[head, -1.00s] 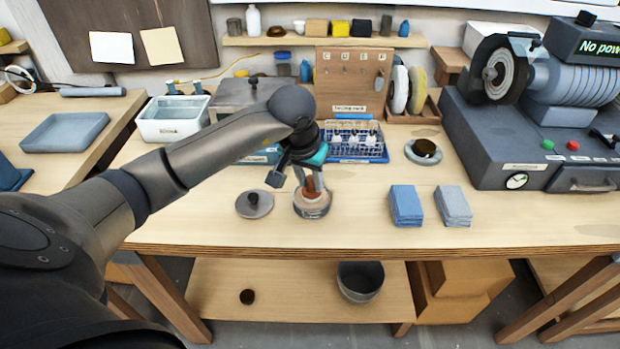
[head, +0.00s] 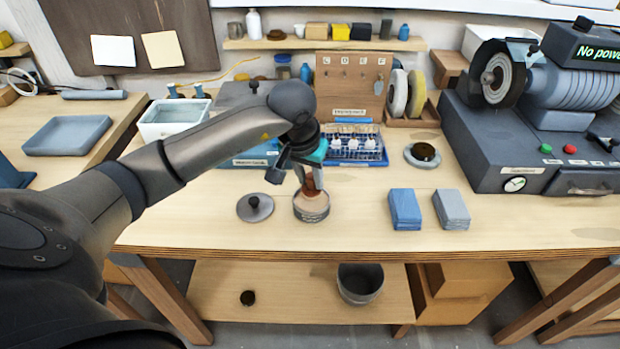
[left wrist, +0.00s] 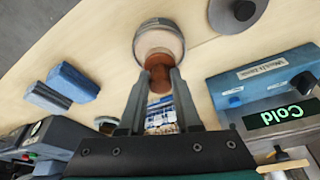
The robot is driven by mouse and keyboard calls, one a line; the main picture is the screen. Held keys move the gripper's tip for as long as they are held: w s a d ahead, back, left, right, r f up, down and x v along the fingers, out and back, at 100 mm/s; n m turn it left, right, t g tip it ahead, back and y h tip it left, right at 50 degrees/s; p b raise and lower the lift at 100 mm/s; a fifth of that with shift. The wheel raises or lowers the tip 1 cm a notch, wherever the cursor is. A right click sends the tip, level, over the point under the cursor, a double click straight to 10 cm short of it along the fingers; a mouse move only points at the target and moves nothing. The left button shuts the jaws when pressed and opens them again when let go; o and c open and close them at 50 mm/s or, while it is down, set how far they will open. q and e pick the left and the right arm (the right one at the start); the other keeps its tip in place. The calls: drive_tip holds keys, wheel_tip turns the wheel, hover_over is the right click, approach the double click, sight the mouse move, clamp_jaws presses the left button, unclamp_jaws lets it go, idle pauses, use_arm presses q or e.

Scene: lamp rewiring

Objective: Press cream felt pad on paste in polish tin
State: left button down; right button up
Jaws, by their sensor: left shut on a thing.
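The round polish tin (head: 311,212) stands near the front of the bench; its pale, pinkish-cream top also shows in the left wrist view (left wrist: 160,38). My left gripper (head: 309,178) is shut on a reddish-brown handle (left wrist: 158,62), right over the tin's near edge in the wrist view. The handle is close to upright in the head view. I cannot tell the cream felt pad from the paste, or whether the handle's lower end touches the tin's contents. My right gripper is not in view.
A grey lid with a dark knob (head: 254,207) lies just left of the tin. Blue (head: 405,209) and grey (head: 451,209) blocks lie to the right, with clear bench between. A blue tray with a rack (head: 360,152) stands behind. The bench's front edge is close.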

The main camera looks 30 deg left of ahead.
sight(310, 178)
use_arm(q)
drive_tip(key=shift+r+p, duration=1.3)
drive_tip(key=shift+r, duration=1.05)
